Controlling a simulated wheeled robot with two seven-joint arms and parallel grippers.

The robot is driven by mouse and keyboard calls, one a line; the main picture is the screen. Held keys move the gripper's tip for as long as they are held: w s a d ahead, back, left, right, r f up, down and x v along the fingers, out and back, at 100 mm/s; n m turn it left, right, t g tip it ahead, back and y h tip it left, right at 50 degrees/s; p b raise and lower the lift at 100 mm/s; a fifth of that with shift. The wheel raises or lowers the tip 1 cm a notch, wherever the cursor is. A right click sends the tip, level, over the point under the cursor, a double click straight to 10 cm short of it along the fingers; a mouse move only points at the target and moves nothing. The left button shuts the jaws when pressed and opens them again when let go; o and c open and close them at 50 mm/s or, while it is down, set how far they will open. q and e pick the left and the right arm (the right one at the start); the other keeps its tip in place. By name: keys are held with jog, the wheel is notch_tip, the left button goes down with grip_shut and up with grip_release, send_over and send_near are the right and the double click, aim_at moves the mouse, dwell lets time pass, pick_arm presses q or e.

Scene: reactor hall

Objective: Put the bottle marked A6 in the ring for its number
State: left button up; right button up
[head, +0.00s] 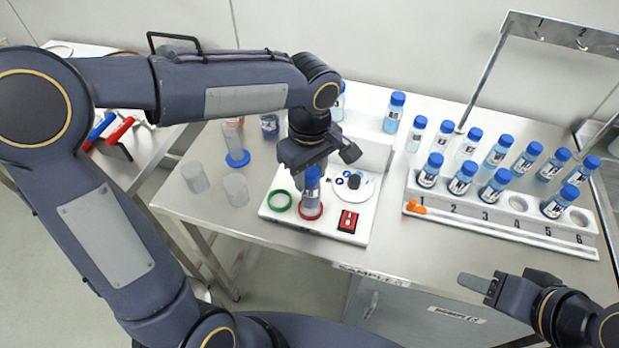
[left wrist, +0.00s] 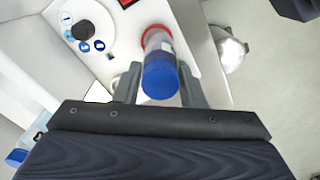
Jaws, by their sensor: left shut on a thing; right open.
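My left gripper (head: 313,168) is shut on a blue-capped bottle (head: 311,191) over the white station (head: 282,228). The bottle is upright at the red ring (head: 311,212); I cannot tell whether it rests there. Its cap (left wrist: 160,81) shows between the fingers in the left wrist view, with the red ring (left wrist: 153,31) beyond. Its mark is not readable. The white rack (head: 470,222) is numbered 1 to 6. Its front-row rings 4 (head: 518,203) and 6 (head: 579,216) look empty; the others hold bottles. My right gripper (head: 490,284) is open and empty at the table's front right.
More blue-capped bottles (head: 497,151) stand behind the rack's front row. A green ring (head: 280,201), a round dial (head: 354,184) and a red switch (head: 348,221) are on the station. Clear cups (head: 235,190) stand left. An orange object (head: 415,207) lies at the rack's left end.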

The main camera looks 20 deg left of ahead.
pick_arm(q)
jog(key=shift+w+a+f, duration=0.1)
jog(key=shift+w+f, duration=0.15)
jog(key=shift+f, duration=0.1)
jog(key=shift+w+f, duration=0.1)
jog(key=shift+f, duration=1.55)
jog(key=shift+f, duration=0.1)
jog(key=shift+f, duration=0.2)
jog(key=o, duration=1)
jog(key=shift+r, duration=0.15)
notch_tip(320, 180, up, 12)
jog(key=shift+f, duration=0.25)
jog(key=shift+a+r, duration=0.1)
jog(key=shift+r, duration=0.35)
